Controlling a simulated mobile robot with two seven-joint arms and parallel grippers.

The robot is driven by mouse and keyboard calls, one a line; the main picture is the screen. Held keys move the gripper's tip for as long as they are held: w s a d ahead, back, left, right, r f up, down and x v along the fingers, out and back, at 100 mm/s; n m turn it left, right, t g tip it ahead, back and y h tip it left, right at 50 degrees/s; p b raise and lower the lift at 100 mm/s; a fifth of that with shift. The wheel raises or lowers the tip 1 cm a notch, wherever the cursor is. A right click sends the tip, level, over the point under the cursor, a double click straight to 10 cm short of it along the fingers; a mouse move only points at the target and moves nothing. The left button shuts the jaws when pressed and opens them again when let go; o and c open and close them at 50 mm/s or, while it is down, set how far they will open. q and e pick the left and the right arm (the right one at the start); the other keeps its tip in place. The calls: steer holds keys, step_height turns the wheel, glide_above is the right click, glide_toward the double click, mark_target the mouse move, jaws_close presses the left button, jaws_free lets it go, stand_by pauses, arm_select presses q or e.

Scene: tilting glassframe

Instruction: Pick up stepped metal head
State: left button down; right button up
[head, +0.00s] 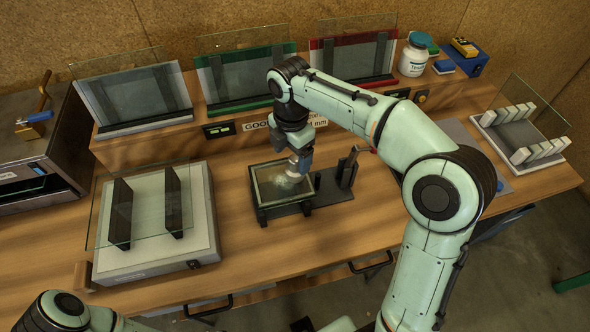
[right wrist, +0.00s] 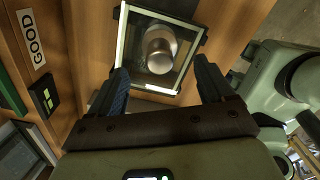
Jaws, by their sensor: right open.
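The stepped metal head (right wrist: 160,50) is a shiny, round, silvery piece. In the right wrist view it shows over the glass of a dark-edged tilting frame (right wrist: 123,42). In the head view, the frame (head: 262,212) stands mid-table, and the metal head is mostly hidden or blurred near my gripper. My right gripper (head: 299,164) is above the frame. In the right wrist view, its two fingers (right wrist: 162,78) are spread apart with nothing between the tips, and the metal head is beyond them. My left gripper is not in view; only part of the left arm shows at bottom left.
A grey box with upright black plates and a glass sheet (head: 208,225) stands at left. Glass-holding racks, including green (head: 245,75) and red (head: 352,58), line the back shelf beside a white jar (head: 414,55). A slotted white rack (head: 520,135) is at right. Bare table lies before the frame.

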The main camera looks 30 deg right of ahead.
mark_target(294, 167)
steer(key=shift+w+f, duration=0.1)
steer(key=shift+f, duration=0.55)
steer(key=f, duration=0.4)
steer(key=shift+d+f+b, duration=0.35)
steer(key=shift+f+b, duration=0.05)
steer(key=shift+r, duration=0.1)
steer(key=c, duration=1.5)
